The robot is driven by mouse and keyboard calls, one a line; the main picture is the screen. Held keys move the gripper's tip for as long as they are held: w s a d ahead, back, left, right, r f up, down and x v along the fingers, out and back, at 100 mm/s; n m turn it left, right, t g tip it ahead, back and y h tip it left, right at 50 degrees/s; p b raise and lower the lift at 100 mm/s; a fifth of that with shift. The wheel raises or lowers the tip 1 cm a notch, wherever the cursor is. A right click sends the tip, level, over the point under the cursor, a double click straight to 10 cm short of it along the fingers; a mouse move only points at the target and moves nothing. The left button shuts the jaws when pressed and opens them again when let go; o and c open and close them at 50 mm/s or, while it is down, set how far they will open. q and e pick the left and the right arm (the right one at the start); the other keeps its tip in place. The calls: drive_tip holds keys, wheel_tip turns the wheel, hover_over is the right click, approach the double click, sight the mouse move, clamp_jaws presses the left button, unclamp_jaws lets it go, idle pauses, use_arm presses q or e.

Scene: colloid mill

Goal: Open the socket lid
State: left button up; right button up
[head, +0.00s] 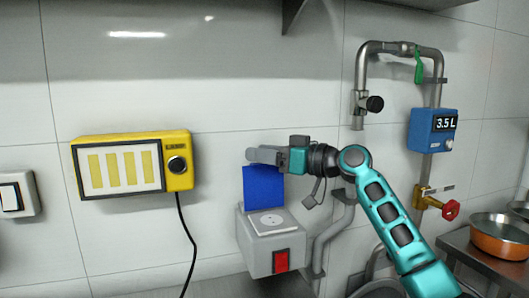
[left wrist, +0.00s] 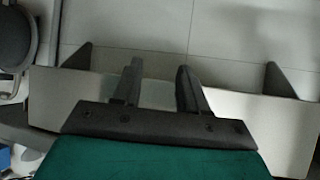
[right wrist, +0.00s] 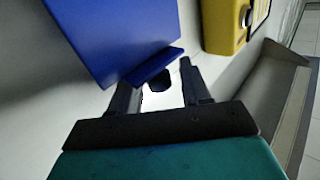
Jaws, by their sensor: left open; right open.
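The grey socket box (head: 262,255) is on the tiled wall in the head view, with a white socket face (head: 268,222) and a red switch (head: 281,260). Its blue lid (head: 263,190) stands raised behind the exposed socket face. My right gripper (head: 258,155) is at the lid's top edge; contact is unclear. In the right wrist view the open right gripper (right wrist: 158,85) is empty, and a large blue surface (right wrist: 115,35), apparently the lid, is beyond its left finger. My left gripper (left wrist: 159,68) is open and empty, away from the socket.
A yellow panel (head: 178,138) with a dark knob and hanging black cable is left of the socket. Pipes, a blue meter (head: 433,130) and a red-handled valve (head: 450,209) are on the right. A copper pan (head: 499,238) stands at lower right. A pale shelf (left wrist: 60,95) lies below my left gripper.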

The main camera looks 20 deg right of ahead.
drive_tip(key=shift+c, duration=0.4)
clamp_jaws()
